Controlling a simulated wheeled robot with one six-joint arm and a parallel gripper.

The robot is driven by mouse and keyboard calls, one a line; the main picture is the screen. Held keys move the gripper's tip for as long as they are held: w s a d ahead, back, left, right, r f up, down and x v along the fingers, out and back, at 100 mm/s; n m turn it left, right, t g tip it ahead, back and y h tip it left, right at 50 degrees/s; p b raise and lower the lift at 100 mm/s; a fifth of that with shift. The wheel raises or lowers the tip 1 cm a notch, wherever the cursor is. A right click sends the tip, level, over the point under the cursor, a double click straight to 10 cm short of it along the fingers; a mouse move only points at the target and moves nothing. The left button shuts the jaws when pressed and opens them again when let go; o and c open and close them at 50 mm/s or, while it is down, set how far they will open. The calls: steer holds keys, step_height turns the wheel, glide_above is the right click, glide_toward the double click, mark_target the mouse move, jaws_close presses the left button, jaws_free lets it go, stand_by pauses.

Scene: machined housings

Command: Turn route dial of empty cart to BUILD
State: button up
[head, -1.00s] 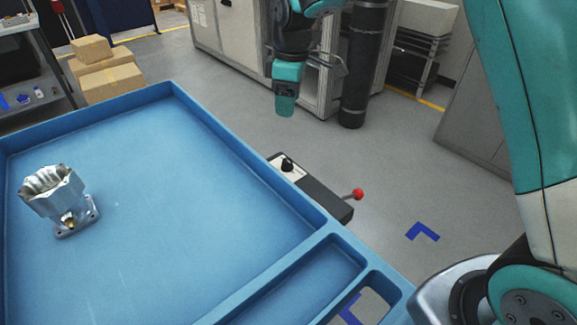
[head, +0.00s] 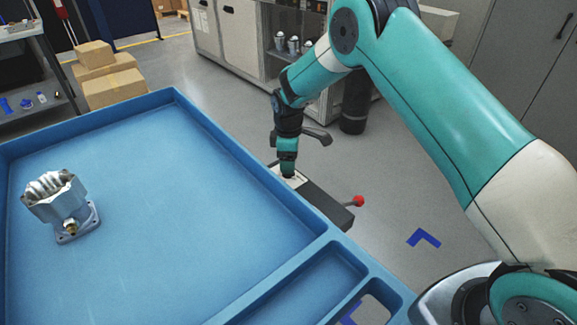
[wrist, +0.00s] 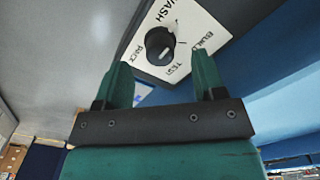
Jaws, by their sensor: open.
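The route dial (wrist: 160,46) is a round black knob on a white plate (wrist: 190,22) with the words WASH, BUILD, TEST and PACK around it. A pale mark shows on the knob; I cannot tell for sure which word it points to. My gripper (wrist: 163,65) is open, and the knob shows beyond and between its fingertips, with no clear contact. In the head view my gripper (head: 288,166) is right over the plate (head: 290,181) and hides the knob. The plate sits on a dark box (head: 322,202) beside the cart's blue tray (head: 245,150).
A silver metal housing (head: 60,205) stands in the tray at left, so this cart is not empty. A red-ball lever (head: 359,201) sticks out of the box. Cardboard boxes (head: 112,85) and a cabinet (head: 235,35) stand behind. The floor at right is clear around a blue corner mark (head: 424,238).

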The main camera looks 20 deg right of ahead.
steer(key=shift+f, duration=1.7)
steer(key=c, duration=0.9)
steer(key=shift+m, duration=0.3)
steer(key=m+b, duration=0.1)
steer(key=m, duration=0.4)
steer(key=m+b, duration=0.1)
steer(key=m, duration=0.5)
steer(key=shift+m, duration=0.3)
